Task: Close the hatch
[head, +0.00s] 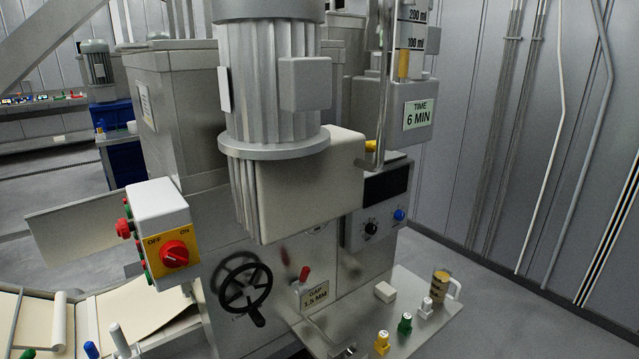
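I see a large grey pasta machine with a ribbed motor (268,85) and a cream housing (315,185) in front. No part is clearly marked as the hatch. A flat grey panel (85,222) sticks out to the left behind the switch box; I cannot tell whether it is the hatch. My gripper is not in view.
A switch box (160,225) with a red knob, a black handwheel (245,290) and a red-tipped lever (303,275) project from the machine. A shelf (440,325) at lower right holds small coloured pieces and a mug (441,287). Floor is free at right, by the wall.

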